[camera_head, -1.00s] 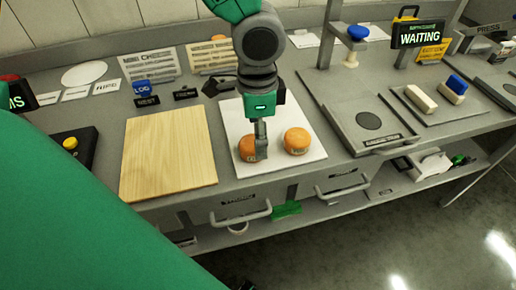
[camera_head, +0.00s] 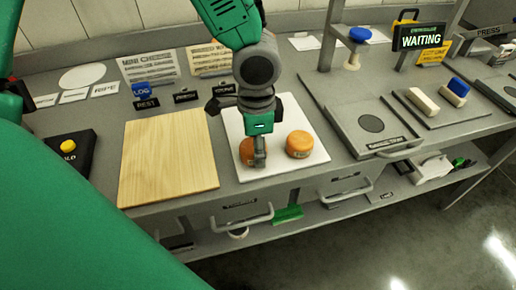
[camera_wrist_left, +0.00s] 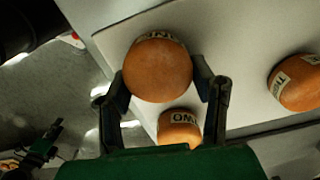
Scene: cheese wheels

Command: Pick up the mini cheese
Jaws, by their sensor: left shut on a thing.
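My left gripper (camera_head: 259,160) is shut on an orange mini cheese (camera_head: 246,151), above or at the white board (camera_head: 283,172). The fingers partly hide this cheese. In the left wrist view, the cheese (camera_wrist_left: 157,72) sits between the two fingers (camera_wrist_left: 163,100), its pale label at the top edge. A second orange cheese (camera_head: 299,144) rests on the board to the right. I cannot tell whether the held cheese touches the board. My right gripper is out of view.
A wooden board (camera_head: 170,160) lies left of the white board, and a grey scale-like plate (camera_head: 372,125) stands right. Small label signs (camera_head: 146,104) line the back. Handled drawers (camera_head: 243,217) are below the front edge. A "WAITING" sign (camera_head: 421,37) stands at back right.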

